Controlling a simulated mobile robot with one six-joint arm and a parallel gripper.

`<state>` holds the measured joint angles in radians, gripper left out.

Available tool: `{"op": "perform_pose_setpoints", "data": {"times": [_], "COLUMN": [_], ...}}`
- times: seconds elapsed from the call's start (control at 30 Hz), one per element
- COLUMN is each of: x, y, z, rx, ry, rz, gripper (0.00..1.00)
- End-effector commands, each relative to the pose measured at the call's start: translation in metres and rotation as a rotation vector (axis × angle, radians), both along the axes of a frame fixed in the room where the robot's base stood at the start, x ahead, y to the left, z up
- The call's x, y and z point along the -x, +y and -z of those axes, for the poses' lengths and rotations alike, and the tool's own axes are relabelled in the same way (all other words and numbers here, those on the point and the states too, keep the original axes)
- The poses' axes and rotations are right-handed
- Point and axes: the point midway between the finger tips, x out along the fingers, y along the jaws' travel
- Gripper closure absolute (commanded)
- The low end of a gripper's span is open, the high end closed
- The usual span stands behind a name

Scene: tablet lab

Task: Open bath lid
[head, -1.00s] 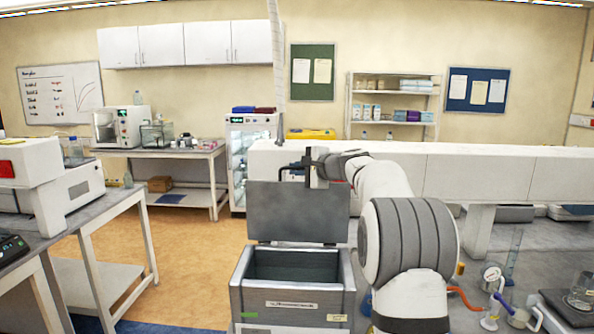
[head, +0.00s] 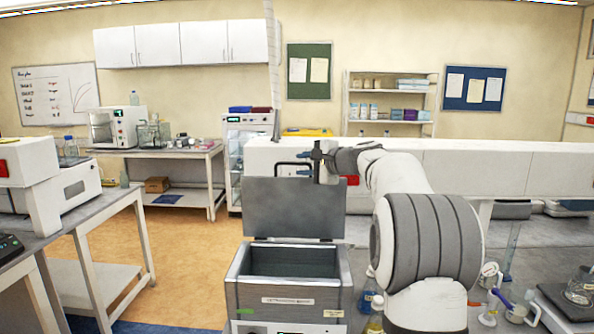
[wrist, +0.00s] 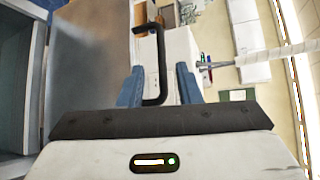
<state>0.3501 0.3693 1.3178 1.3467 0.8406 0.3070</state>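The bath (head: 290,297) is a grey metal box in the lower middle of the head view, its top open and dark inside. Its grey lid (head: 293,208) stands upright along the back edge; it also shows at the left of the wrist view (wrist: 85,60). A black bar handle (wrist: 158,55) on the lid lies between the blue fingers of my gripper (wrist: 160,84). The fingers are apart, with a visible gap on each side of the handle. In the head view my gripper (head: 304,163) is at the lid's top right.
Bottles (head: 375,312) stand right of the bath, partly behind my arm. Glassware (head: 580,285) sits on the bench at far right. A side bench (head: 100,215) stands at the left, with open floor between it and the bath.

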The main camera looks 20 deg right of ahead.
Motion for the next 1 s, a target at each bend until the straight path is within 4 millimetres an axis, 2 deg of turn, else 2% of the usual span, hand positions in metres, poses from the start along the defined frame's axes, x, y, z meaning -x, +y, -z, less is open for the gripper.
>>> {"op": "perform_pose_setpoints", "data": {"times": [0.1,0.27,0.73,0.87,0.97,1.0], "x": [0.017,0.029,0.031,0.047,0.080,0.099], "y": [-0.009,-0.015,-0.014,0.003,0.034,0.048], "z": [-0.002,-0.007,-0.008,0.001,0.020,0.032], "rx": [-0.001,-0.001,0.003,0.064,0.190,0.261], "ry": [0.000,0.001,0.002,0.029,0.079,0.105], "rz": [0.002,0.001,-0.002,-0.032,-0.095,-0.132], "gripper": [0.69,0.69,0.69,0.69,0.69,0.69]}}
